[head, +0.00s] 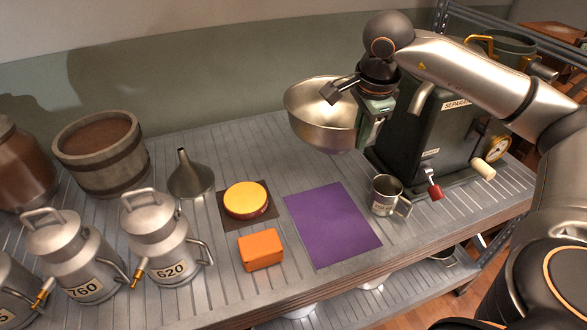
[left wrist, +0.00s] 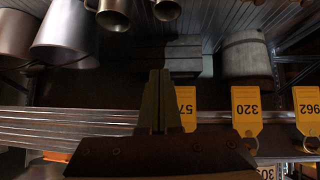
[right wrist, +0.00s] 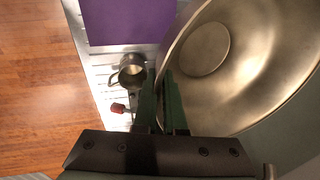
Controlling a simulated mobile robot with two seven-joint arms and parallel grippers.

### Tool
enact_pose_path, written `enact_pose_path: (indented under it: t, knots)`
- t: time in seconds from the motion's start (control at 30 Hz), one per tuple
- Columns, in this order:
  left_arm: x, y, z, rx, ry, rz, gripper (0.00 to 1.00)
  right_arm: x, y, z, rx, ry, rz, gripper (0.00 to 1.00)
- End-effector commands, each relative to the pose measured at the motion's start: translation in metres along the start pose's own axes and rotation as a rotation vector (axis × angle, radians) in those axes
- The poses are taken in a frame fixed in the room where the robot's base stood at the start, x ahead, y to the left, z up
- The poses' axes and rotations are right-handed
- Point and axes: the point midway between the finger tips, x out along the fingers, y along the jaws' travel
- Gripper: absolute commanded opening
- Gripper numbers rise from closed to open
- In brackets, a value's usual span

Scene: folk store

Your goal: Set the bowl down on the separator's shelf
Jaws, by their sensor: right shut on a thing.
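The bowl (head: 310,100) is a wide metal bowl, held in the air above the back of the table, just left of the separator (head: 440,130). My right gripper (head: 368,118) is shut on the bowl's right rim. In the right wrist view the bowl (right wrist: 255,60) fills the right side, tilted in the picture, and looks empty inside. The separator is a dark green machine with a label, a gauge and a red-handled tap. The bowl and my arm hide part of it, and I cannot make out its shelf clearly. My left gripper (left wrist: 162,100) is shut and empty, outside the head view.
A metal cup (head: 385,195) stands in front of the separator. A purple mat (head: 332,222), an orange block (head: 261,250) and a yellow-topped round (head: 246,199) lie on the table. A funnel (head: 190,178), a wooden tub (head: 100,160) and several milk cans (head: 155,235) stand left.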

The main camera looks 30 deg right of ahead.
Motion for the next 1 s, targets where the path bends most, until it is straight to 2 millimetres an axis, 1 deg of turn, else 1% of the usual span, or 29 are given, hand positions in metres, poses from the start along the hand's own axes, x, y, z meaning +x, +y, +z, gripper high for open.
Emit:
enact_pose_path:
  t: [0.07,0.17,0.27,0.53,0.6,0.73,0.83,1.0]
  knots:
    - [0.004,-0.001,0.001,0.004,0.005,0.001,0.0,0.003,-0.001,-0.005,0.055,0.011,-0.002,0.0]
    - [0.003,-0.001,0.0,0.006,0.006,0.001,0.0,0.007,-0.008,-0.002,0.081,0.014,0.0,0.0]
    - [0.003,-0.001,-0.002,0.006,0.008,0.001,0.0,0.018,-0.022,0.009,0.082,0.015,0.001,0.0]
    - [0.003,-0.002,0.001,0.006,0.006,-0.001,0.0,0.055,-0.069,0.048,0.079,0.016,0.0,0.0]
    - [0.005,-0.002,0.004,0.005,0.004,-0.002,0.0,0.073,-0.073,0.054,0.08,0.017,0.002,0.0]
    - [0.006,-0.004,0.009,0.005,-0.001,-0.004,0.0,0.097,-0.083,0.065,0.079,0.017,0.001,0.0]
    - [0.006,-0.004,0.011,0.005,-0.004,-0.005,0.0,0.107,-0.088,0.07,0.08,0.016,0.0,0.0]
    - [0.006,-0.004,0.013,0.004,-0.008,-0.006,0.0,0.115,-0.091,0.074,0.08,0.016,0.0,0.0]
